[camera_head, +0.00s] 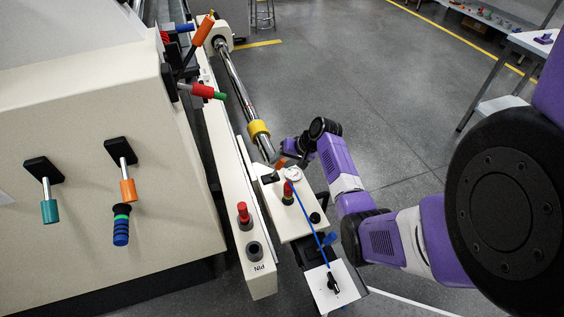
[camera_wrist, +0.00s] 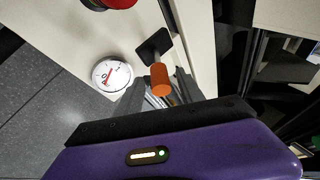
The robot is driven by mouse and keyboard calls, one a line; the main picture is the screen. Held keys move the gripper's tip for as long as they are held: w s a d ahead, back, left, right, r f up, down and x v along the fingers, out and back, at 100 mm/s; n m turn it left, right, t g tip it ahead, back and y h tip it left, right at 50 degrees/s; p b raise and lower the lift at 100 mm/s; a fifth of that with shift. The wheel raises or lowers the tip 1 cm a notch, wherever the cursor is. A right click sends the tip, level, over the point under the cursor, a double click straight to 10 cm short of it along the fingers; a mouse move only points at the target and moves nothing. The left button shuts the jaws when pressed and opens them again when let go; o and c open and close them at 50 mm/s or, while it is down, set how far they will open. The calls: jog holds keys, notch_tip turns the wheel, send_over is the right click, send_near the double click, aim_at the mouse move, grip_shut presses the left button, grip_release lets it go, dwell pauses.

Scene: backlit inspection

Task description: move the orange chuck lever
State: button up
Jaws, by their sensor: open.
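A small lever with an orange handle (camera_head: 279,163) sits on a black base on the cream housing, just beside a white dial. In the wrist view the orange lever (camera_wrist: 161,80) points toward my gripper, with its black base plate (camera_wrist: 154,44) on the cream surface. My gripper (camera_wrist: 158,88) is open, and its grey fingers lie around or just behind the orange end; whether they touch it I cannot tell. In the head view my gripper (camera_head: 294,146) is dark and partly hidden near this lever. Other orange handles (camera_head: 203,30) (camera_head: 127,189) show on the machine.
The white dial (camera_wrist: 111,74) is close left of the lever, with a red knob (camera_wrist: 119,2) above. Open floor (camera_head: 380,110) lies to the right.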

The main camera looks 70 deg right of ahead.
jog(key=p+v, duration=0.2)
jog(key=v, duration=0.5)
jog(key=shift+s+r, duration=0.2)
jog(key=shift+r, duration=0.1)
